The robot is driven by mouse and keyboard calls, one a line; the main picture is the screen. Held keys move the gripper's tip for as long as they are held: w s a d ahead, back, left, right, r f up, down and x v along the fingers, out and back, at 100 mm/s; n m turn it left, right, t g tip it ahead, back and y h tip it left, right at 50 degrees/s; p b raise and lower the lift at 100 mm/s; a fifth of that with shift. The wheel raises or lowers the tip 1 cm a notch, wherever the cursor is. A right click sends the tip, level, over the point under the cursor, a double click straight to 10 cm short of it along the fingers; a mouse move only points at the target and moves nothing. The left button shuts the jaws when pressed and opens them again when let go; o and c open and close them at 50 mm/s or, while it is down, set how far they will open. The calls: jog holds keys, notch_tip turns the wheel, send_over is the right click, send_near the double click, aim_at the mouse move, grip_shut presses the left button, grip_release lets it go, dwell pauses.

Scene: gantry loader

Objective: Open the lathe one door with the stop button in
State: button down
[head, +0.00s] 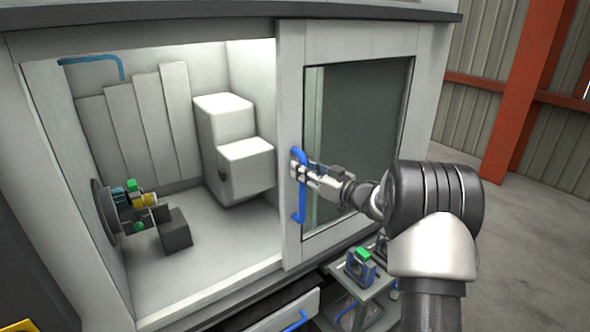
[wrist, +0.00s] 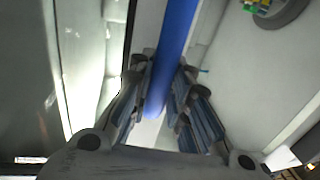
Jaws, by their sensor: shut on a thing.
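The lathe door (head: 290,120) is a grey sliding panel with a dark window (head: 362,130). It stands to the right, and the left part of the lathe opening is uncovered. Its blue upright handle (head: 302,212) is on the door's left edge; it also shows in the wrist view (wrist: 178,40). My gripper (head: 299,168) is shut on the handle at about mid-height. In the wrist view its fingers (wrist: 164,95) lie on both sides of the blue bar. I cannot make out a stop button in either view.
Inside the lathe are a chuck (head: 108,212) with green and yellow parts, a dark block (head: 175,232) and a white stepped housing (head: 245,165). Below are an open drawer (head: 285,312) and a small cart (head: 375,290). A red post (head: 525,95) stands right, beyond clear floor.

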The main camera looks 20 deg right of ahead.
jog(key=c, duration=1.5)
grip_release()
jog(key=v, duration=1.2)
